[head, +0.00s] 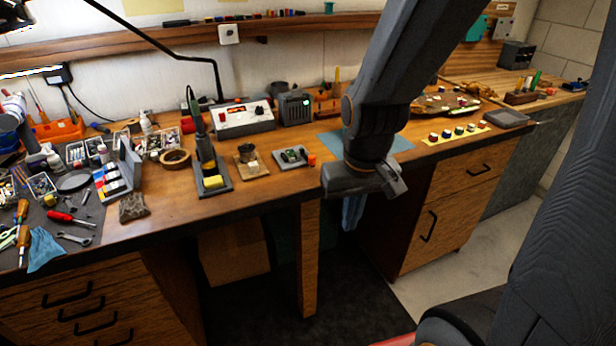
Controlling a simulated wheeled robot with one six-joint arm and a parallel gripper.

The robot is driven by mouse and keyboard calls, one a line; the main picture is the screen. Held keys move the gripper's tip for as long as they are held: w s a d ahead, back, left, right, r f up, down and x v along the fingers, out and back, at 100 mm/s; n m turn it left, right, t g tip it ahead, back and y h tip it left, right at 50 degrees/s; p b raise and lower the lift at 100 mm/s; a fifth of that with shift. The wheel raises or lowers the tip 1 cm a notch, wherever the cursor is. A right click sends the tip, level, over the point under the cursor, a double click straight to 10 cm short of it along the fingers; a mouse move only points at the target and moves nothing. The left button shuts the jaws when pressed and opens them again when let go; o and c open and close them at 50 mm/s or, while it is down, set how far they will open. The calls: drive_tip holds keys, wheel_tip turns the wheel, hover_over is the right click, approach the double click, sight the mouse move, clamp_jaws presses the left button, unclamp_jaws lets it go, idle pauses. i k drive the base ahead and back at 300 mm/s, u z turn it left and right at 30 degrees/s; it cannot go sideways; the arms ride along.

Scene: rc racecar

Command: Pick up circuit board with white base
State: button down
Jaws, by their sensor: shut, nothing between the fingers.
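A small circuit board (292,157) with green and dark parts lies on a pale, whitish base on the wooden workbench, a little right of the bench's middle. A small orange block (311,160) is at its right edge. My gripper (364,182) hangs at the bench's front edge, to the right of the board and nearer the camera. It is shut and holds nothing. It is apart from the board in the picture, and the board is not hidden by it.
Left of the board are a small wooden block with a round metal part (247,157) and a soldering iron stand (211,177). A power supply (241,118) and a dark box (295,107) stand behind. A blue mat (397,144) lies partly behind my arm.

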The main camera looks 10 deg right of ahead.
sight(291, 155)
drive_tip(key=k, duration=0.1)
drive_tip(key=u, duration=2.1)
drive_tip(key=i, duration=1.15)
drive_tip(key=z, duration=1.9)
